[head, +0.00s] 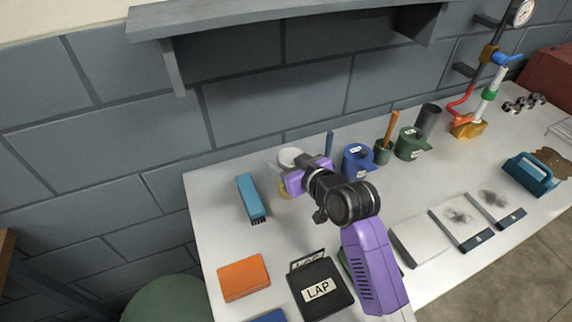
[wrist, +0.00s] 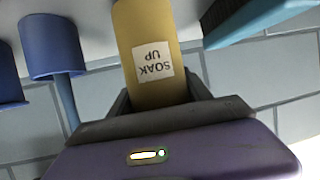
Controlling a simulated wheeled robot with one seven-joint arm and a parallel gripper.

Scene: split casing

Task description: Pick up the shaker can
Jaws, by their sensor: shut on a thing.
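The shaker can is a yellow cylinder with a white label reading SOAK UP, upside down in the wrist view (wrist: 150,40). My gripper (wrist: 150,98) is shut on it, with one dark finger on each side of its body. In the head view my gripper (head: 296,182) is over the back left part of the bench and hides most of the can; only a small yellow patch (head: 284,191) shows beside it. I cannot tell whether the can touches the bench.
A blue brush (head: 251,198) lies close on the left. A blue can (head: 357,162) and green cans (head: 411,144) stand to the right. A pale round thing (head: 290,157) is just behind my gripper. An orange block (head: 243,277) and a black LAP box (head: 320,289) are in front. A shelf (head: 285,20) hangs above.

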